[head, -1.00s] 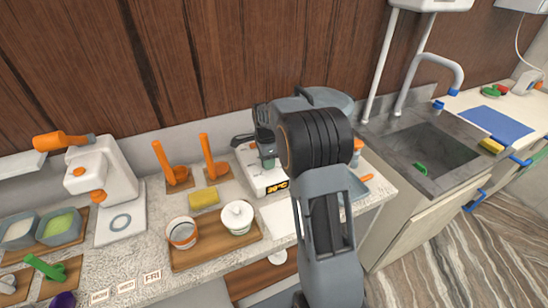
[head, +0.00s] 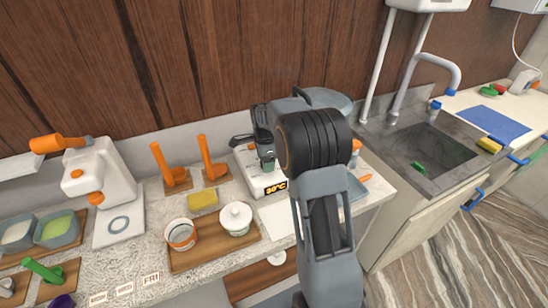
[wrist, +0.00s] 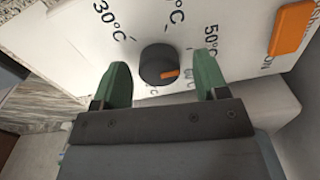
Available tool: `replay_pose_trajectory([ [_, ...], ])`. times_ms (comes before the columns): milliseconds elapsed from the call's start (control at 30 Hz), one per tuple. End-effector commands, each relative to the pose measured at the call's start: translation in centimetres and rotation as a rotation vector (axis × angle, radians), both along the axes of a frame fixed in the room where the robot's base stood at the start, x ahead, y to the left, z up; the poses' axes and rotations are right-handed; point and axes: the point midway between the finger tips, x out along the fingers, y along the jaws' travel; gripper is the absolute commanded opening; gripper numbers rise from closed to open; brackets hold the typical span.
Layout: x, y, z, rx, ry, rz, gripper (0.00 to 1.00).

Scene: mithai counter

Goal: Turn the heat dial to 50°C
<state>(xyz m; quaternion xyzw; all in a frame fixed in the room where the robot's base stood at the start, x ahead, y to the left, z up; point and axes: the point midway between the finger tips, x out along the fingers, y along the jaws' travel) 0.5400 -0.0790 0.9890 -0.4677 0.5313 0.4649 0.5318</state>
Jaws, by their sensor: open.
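The heat dial (wrist: 152,62) is a round black knob with an orange pointer mark on a white panel in the wrist view. The mark points right, toward the right finger. Around it are printed labels: 30°C at upper left, 50°C at upper right, others partly cut off or hidden. My gripper (wrist: 163,78) is open, its green fingers on either side of the dial with a small gap showing at each side. The dial is hidden there.
An orange switch (wrist: 292,28) sits on the panel right of the dial. A yellow sponge (head: 203,200) lies left of the unit. The sink (head: 425,155) is at right.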

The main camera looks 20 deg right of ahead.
Motion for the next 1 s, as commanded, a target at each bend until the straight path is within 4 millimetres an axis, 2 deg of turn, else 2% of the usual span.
replay_pose_trajectory([
  [167, 0.0, 0.0, 0.1, 0.001, 0.001, -0.001, 0.67],
  [267, 0.0, 0.0, 0.9, 0.001, 0.0, -0.001, 0.67],
  [367, 0.0, 0.0, 2.4, 0.001, -0.002, 0.0, 0.67],
  [700, 0.0, 0.1, 9.3, 0.0, -0.003, 0.001, 0.67],
  [1000, 0.0, 0.1, 13.1, 0.0, -0.001, 0.001, 0.67],
])
